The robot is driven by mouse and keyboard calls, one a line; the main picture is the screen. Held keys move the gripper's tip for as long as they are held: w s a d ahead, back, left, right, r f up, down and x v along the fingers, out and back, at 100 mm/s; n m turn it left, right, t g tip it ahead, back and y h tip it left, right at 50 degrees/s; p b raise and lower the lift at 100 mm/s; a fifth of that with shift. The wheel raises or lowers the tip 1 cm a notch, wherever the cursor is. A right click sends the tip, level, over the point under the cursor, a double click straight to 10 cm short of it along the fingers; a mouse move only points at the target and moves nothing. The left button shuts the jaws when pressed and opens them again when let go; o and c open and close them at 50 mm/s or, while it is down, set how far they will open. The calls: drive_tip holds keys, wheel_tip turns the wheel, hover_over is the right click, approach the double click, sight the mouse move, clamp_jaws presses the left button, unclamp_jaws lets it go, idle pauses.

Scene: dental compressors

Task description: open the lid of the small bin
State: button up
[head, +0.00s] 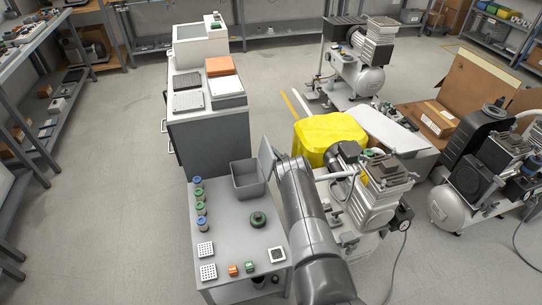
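The small bin (248,187) is a grey open-topped box at the back of the grey table. Its inside shows from above. A flat grey panel (267,158), which looks like its lid, stands raised and tilted at the bin's right side. My arm comes up from the bottom of the head view and ends close to the right of this panel. My gripper's fingers are hidden behind the arm, so I cannot see whether they touch the lid.
The grey table (226,238) holds blue and green spools (199,202), a dark green round part (258,219) and small blocks. A grey cabinet (208,133) stands behind. A yellow-covered object (328,135) and a compressor (375,195) stand close right of my arm.

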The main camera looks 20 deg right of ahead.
drive_tip(key=v, duration=1)
